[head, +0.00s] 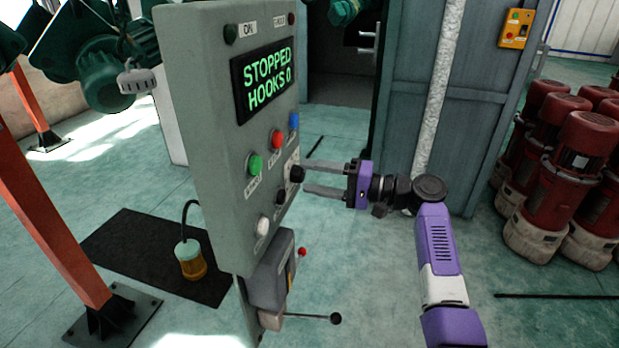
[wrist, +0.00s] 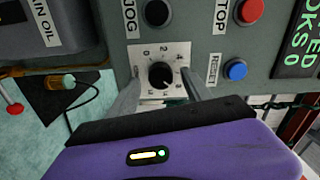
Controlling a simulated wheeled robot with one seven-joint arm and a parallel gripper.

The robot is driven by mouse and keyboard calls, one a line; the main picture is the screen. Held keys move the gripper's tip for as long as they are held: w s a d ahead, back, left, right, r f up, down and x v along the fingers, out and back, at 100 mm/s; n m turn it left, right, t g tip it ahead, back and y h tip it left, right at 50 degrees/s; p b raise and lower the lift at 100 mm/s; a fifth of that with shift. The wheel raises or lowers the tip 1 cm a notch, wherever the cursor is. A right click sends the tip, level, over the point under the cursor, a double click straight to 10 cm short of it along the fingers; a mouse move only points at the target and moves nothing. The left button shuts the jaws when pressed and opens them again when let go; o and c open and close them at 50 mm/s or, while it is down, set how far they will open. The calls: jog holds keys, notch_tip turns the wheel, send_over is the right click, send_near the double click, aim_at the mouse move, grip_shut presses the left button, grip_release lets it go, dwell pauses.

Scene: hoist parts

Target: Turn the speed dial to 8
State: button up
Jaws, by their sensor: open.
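The speed dial (wrist: 160,76) is a black knob on a white numbered plate, on the grey control panel (head: 215,140). In the head view the dial (head: 296,174) sits on the lower right part of the panel face. My gripper (head: 305,178) is open, with its two grey fingers pointing at the panel. In the wrist view the fingers (wrist: 160,95) stand on either side of the dial, apart from the knob. I cannot tell exactly which number the dial's pointer marks. The panel's display (head: 268,78) reads "STOPPED HOOKS 0".
Around the dial are a green button (head: 254,163), a red stop button (wrist: 249,11), a blue reset button (wrist: 235,69) and a black jog button (wrist: 156,12). A lever (head: 335,318) sticks out below the panel. Red and white motors (head: 545,170) stand at the right.

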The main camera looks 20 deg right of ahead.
jog(key=b+v, duration=0.1)
jog(key=v, duration=0.5)
jog(key=shift+s+d, duration=0.2)
